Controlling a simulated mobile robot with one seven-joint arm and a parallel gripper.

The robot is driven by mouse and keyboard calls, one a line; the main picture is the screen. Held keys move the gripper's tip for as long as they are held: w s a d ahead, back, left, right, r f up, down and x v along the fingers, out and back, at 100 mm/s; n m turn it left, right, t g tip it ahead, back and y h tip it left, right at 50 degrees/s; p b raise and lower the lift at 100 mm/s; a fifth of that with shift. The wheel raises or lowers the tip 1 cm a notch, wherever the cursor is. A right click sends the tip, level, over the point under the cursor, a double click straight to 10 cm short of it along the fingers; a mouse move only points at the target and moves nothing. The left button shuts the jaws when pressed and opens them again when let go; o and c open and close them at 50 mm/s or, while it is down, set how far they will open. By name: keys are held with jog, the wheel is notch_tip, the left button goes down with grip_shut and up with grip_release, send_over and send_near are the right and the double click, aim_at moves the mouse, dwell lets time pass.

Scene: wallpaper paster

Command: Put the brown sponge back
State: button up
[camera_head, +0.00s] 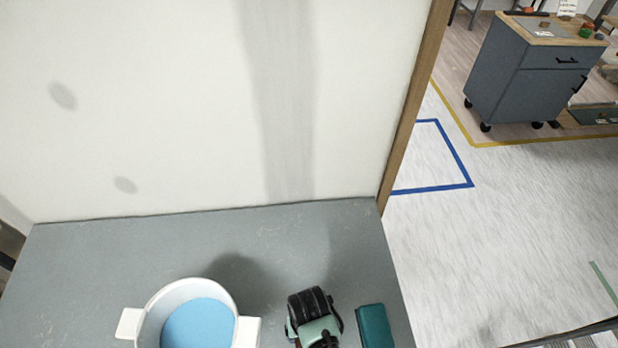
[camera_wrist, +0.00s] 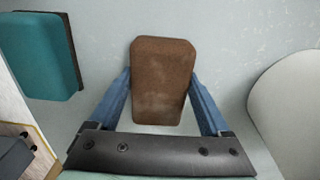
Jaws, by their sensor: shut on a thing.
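In the wrist view, my gripper (camera_wrist: 160,76) is shut on the brown sponge (camera_wrist: 162,62), a rounded brown block with a paler patch near its lower end. One blue finger presses each long side. Grey surface shows around it; I cannot tell whether the sponge touches it. In the head view, my gripper's wrist (camera_head: 314,318) is seen from above and hides the sponge. It is between a white tub (camera_head: 187,287) of blue liquid on the left and a teal block (camera_head: 375,326) on the right. The teal block also shows in the wrist view (camera_wrist: 38,55).
The grey work surface (camera_head: 100,255) is clear behind the tub, up to a pale wall panel (camera_head: 180,110) with a grey vertical strip. Its right edge drops to the floor. A grey wheeled cabinet (camera_head: 520,80) stands far off at upper right.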

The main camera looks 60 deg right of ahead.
jog(key=shift+f, duration=0.55)
jog(key=shift+f, duration=0.1)
jog(key=shift+f, duration=0.15)
jog(key=o, duration=1.2)
jog(key=shift+b, duration=0.35)
notch_tip(320, 180, up, 13)
jog(key=shift+r, duration=0.1)
jog(key=shift+w, duration=0.1)
